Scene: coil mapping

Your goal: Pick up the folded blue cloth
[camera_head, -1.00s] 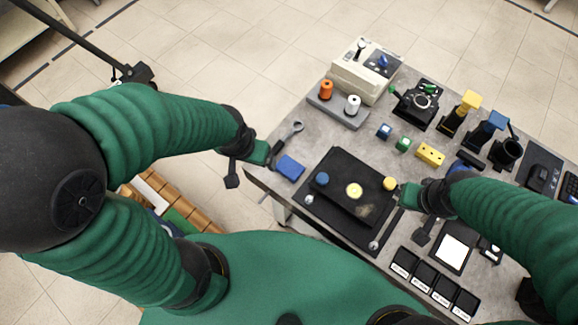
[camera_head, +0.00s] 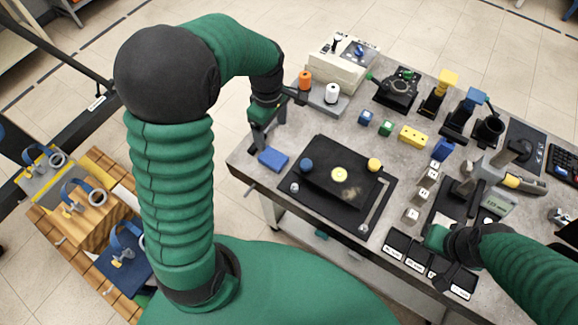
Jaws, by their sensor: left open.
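The folded blue cloth (camera_head: 273,159) lies flat near the left edge of the grey table, just left of the black mat (camera_head: 330,213). My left gripper (camera_head: 268,124) is open and empty, above and a little behind the cloth in the picture, apart from it. The cloth shows almost whole. My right gripper (camera_head: 437,240) is low at the table's right front, by the black labelled tiles. Its jaws are too small and covered to read.
Behind the cloth, a stand (camera_head: 334,105) holds orange and white spools near my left forearm. Several small blocks, tools and a meter (camera_head: 490,204) crowd the right.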

